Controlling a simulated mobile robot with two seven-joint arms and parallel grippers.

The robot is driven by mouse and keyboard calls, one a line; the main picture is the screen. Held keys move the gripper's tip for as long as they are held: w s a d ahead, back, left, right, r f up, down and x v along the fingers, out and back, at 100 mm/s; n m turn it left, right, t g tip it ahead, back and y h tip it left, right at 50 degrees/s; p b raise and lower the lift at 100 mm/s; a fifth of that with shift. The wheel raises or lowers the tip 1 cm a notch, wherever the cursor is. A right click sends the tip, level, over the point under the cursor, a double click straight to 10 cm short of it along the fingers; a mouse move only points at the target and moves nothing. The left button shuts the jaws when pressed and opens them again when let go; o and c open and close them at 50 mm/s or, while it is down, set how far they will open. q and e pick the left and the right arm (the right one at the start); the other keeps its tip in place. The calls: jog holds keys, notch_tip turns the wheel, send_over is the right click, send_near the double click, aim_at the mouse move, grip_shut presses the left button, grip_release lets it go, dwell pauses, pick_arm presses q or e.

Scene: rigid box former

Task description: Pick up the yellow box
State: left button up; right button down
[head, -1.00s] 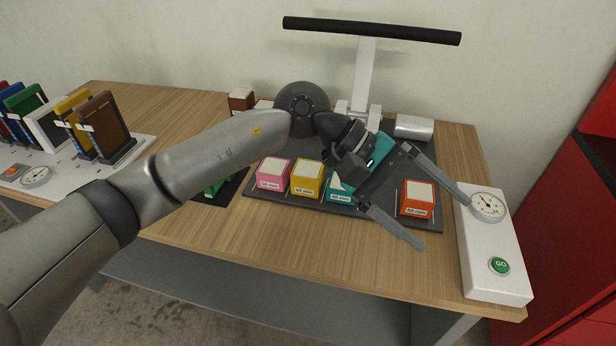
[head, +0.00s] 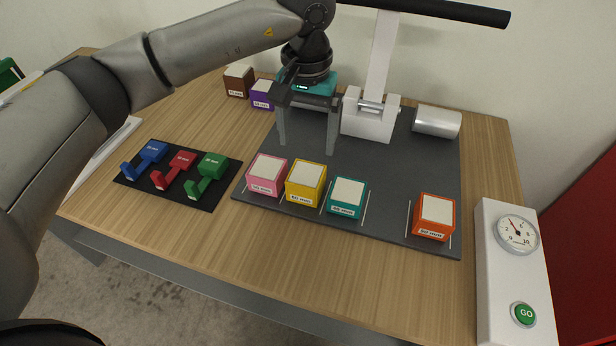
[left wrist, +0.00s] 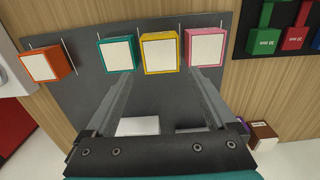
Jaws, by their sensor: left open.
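The yellow box (head: 305,183) with a white top sits on the dark grey plate, between the pink box (head: 267,176) and the teal box (head: 346,199). It also shows in the left wrist view (left wrist: 160,53), near the top middle. My left gripper (head: 308,150) is open and empty, fingers pointing down, above the plate behind the pink and yellow boxes. In the left wrist view its fingertips (left wrist: 165,75) spread on either side of the yellow box in the picture, apart from it. My right gripper is not in view.
An orange box (head: 434,217) stands at the plate's right. Blue, red and green hooked pieces (head: 205,174) lie on a black mat. A gauge panel (head: 513,280) is at right. The table front (head: 270,260) is clear.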

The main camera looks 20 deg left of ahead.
aim_at(306, 174)
pick_arm(q)
notch_tip(306, 174, down, 5)
jog(key=shift+f, duration=1.05)
notch_tip(306, 174, down, 5)
jog(key=shift+r, duration=0.2)
jog(key=c, duration=1.2)
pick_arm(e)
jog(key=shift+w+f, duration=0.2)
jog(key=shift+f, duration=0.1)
pick_arm(q)
jog(key=shift+o, duration=0.2)
jog(key=shift+r, duration=0.1)
